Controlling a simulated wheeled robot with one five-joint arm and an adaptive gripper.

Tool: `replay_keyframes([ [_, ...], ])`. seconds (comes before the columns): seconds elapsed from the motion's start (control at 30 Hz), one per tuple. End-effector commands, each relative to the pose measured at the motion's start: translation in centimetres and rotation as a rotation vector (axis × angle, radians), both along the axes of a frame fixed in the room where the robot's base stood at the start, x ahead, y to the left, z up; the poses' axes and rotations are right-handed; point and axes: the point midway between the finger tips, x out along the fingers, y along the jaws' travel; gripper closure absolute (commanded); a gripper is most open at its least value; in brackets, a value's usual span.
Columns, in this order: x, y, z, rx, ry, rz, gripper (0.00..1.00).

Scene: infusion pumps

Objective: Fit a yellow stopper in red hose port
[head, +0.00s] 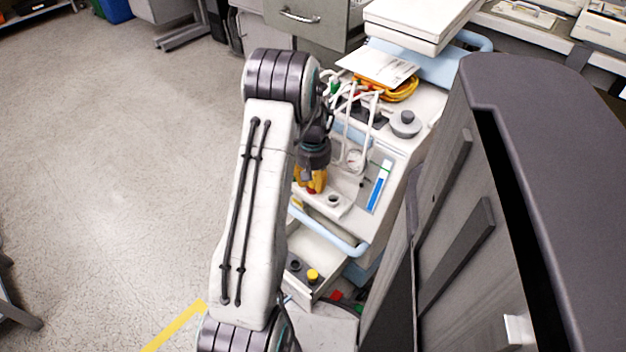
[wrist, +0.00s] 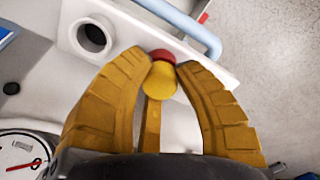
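My gripper (wrist: 162,64) has its two yellow fingers closed in around a small round yellow stopper (wrist: 160,80) in the wrist view. The fingertips appear to touch its sides. The red hose port (wrist: 162,54) shows just beyond the stopper, on a white panel (wrist: 122,50). The stopper overlaps the port in this view; I cannot tell whether it is seated in it or just in front. In the head view my gripper (head: 312,184) points down at the panel (head: 345,206), with a bit of red below its fingers. The stopper is hidden there.
A dark-holed round port (wrist: 94,36) sits left of the red one. A light-blue handle (head: 330,236) runs along the panel's front. The open drawer (head: 325,257) below holds another yellow stopper (head: 313,275). A gauge (wrist: 24,156) and white hoses (head: 372,108) are close by.

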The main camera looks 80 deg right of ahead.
Motion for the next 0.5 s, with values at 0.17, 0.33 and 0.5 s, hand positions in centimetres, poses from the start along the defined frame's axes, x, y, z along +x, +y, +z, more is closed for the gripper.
replay_keyframes([
  [0.17,0.0,0.0,0.05,0.0,0.0,0.0,0.55],
  [0.33,0.0,-0.03,0.06,-0.001,0.0,0.0,0.46],
  [0.5,-0.01,-0.07,0.11,-0.002,0.0,0.0,0.46],
])
